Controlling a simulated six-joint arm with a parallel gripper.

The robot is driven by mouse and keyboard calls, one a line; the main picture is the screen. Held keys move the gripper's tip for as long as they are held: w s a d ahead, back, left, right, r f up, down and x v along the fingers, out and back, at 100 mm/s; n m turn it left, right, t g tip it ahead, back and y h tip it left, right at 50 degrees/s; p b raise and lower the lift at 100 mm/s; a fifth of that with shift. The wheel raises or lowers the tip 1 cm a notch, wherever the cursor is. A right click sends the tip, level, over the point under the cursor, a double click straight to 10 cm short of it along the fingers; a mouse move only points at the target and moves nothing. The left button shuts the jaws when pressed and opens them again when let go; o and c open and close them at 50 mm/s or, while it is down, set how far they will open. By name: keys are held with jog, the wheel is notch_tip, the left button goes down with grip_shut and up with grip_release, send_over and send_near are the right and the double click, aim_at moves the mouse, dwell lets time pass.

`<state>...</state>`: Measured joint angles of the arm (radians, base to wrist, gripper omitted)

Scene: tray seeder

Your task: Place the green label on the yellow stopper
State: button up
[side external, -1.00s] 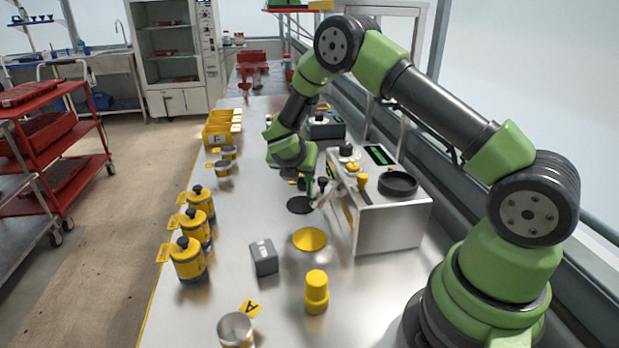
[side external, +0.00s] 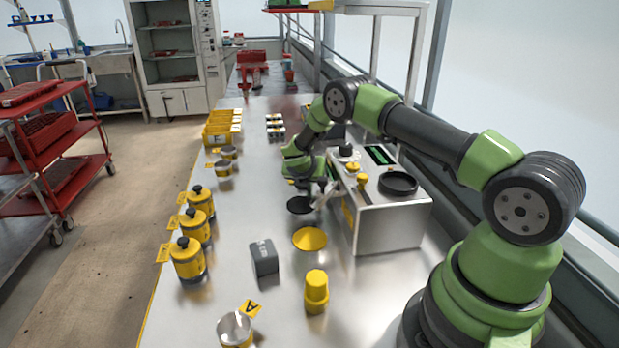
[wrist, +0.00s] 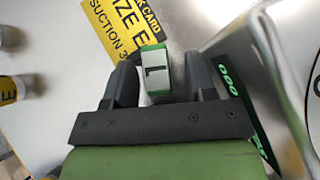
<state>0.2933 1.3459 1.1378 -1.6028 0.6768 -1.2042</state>
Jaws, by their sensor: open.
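A block with green edges and a pale face with a dark mark (wrist: 156,76), seemingly the green label, is between my gripper's fingers (wrist: 162,80) in the wrist view. The fingers are open, with a gap visible on its right; contact on the left is unclear. A yellow stopper-like piece (side external: 316,291) stands upright on the near bench, well apart from my gripper.
The grey machine (side external: 385,226) with a black dish stands close to the right of my gripper. A black disc (side external: 300,205), yellow disc (side external: 310,239) and dark grey block (side external: 264,258) lie on the bench. Yellow canisters (side external: 188,260) line the left edge. A yellow-black card (wrist: 125,28) lies beyond the fingers.

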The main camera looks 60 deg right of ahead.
grip_shut()
